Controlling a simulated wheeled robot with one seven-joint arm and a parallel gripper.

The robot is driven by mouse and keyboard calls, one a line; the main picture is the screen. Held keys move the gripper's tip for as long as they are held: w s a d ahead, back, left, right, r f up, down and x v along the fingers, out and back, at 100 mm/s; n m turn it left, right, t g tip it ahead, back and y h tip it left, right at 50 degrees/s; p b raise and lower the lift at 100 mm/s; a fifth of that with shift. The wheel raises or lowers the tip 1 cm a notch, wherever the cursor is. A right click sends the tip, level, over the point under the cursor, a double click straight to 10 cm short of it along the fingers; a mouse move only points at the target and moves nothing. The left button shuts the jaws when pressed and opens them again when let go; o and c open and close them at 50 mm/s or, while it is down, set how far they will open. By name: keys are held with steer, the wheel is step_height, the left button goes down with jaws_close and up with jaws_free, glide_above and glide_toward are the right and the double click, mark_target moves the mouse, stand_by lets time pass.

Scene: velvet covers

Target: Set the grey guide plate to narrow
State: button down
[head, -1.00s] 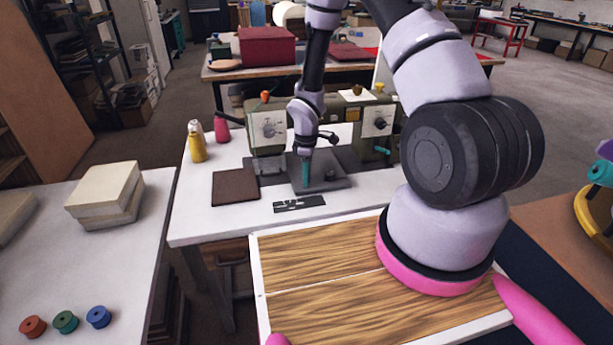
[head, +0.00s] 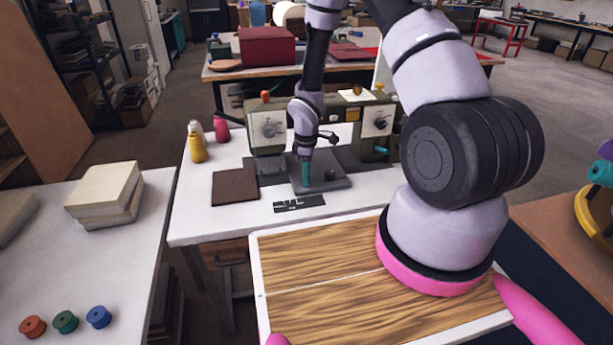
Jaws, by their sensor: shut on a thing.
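The grey guide plate (head: 330,181) lies flat on the white table, in front of a green machine (head: 268,131) with dials. A small dark knob stands on the plate's right part. My gripper (head: 306,181) points down over the plate's left part, its teal fingers low at the surface. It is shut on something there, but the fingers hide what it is. A black label strip (head: 299,203) with pale markings lies in front of the plate; its markings are too small to read.
A dark brown square pad (head: 235,187) lies left of the plate. Yellow and pink thread cones (head: 197,147) stand at the table's back left. A side table (head: 120,262) at left holds pale stacked blocks (head: 104,194) and several coloured spools (head: 65,321).

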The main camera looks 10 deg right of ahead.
mark_target(294, 185)
stand_by(0.4)
steer(key=a, duration=0.4)
steer(key=c, duration=0.6)
jaws_free()
steer(key=shift+c, duration=0.2)
steer(key=shift+r, duration=0.1)
step_height(294, 185, up, 11)
